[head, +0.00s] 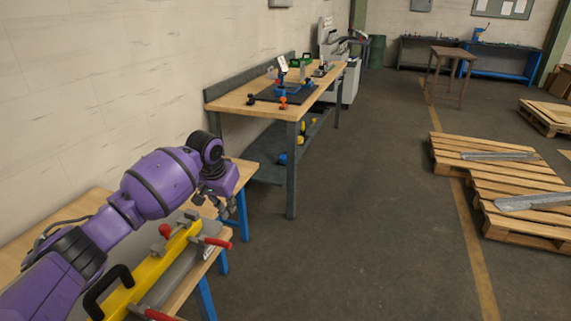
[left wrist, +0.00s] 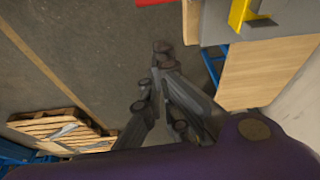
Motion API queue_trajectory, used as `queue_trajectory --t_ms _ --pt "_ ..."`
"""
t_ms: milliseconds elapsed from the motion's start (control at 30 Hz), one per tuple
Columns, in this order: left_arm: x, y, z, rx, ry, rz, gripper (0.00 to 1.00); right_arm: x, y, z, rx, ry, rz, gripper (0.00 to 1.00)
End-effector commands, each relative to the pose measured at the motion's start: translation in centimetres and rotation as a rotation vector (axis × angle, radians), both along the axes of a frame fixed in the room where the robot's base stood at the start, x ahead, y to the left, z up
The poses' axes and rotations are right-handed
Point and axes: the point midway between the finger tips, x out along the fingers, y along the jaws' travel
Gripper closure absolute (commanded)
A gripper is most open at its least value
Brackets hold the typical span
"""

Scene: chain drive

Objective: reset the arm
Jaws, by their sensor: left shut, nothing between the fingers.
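My purple left arm reaches in from the left in the head view, bent at the wrist. Its left gripper (head: 224,210) hangs above the far end of a yellow fixture (head: 150,270) with red handles and a black handle. In the left wrist view the gripper's dark fingers (left wrist: 156,78) are shut with nothing between them. The gripper looks clear of the fixture, though the exact gap is hard to judge. My right gripper is in neither view.
The fixture lies on a wooden bench (head: 75,210) with blue legs along the wall. Behind it stands a longer workbench (head: 240,104) with tools and parts. Wooden pallets (head: 460,160) holding metal pieces lie on the right. The floor between is free.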

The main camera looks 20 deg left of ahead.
Motion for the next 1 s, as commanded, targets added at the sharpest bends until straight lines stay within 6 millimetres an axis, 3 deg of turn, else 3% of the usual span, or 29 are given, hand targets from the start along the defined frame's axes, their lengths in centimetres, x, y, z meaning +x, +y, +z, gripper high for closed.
queue_trajectory --t_ms 167,267,333,400,533,667,767,1000 --pt "1.4 0.0 0.5 0.012 -0.063 -0.030 1.00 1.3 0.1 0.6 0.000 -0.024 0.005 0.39" --pt "3.7 -0.5 2.3 0.048 -0.181 -0.079 1.00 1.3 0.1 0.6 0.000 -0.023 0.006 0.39" --pt "5.4 -2.1 3.4 0.068 -0.281 -0.131 1.00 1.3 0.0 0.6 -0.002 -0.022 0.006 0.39" --pt "6.1 -4.2 2.5 0.085 -0.373 -0.194 1.00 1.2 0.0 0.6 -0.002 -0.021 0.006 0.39" --pt "5.1 -7.7 -0.9 0.094 -0.493 -0.284 1.00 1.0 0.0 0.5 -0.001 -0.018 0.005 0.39" --pt "2.2 -10.9 -4.9 0.082 -0.578 -0.345 1.00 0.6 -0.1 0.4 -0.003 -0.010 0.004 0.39" --pt "-1.4 -13.3 -8.5 0.063 -0.635 -0.376 1.00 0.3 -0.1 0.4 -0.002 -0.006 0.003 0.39" --pt "-14.3 -17.2 -15.9 0.016 -0.728 -0.354 1.00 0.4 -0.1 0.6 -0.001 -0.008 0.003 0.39"
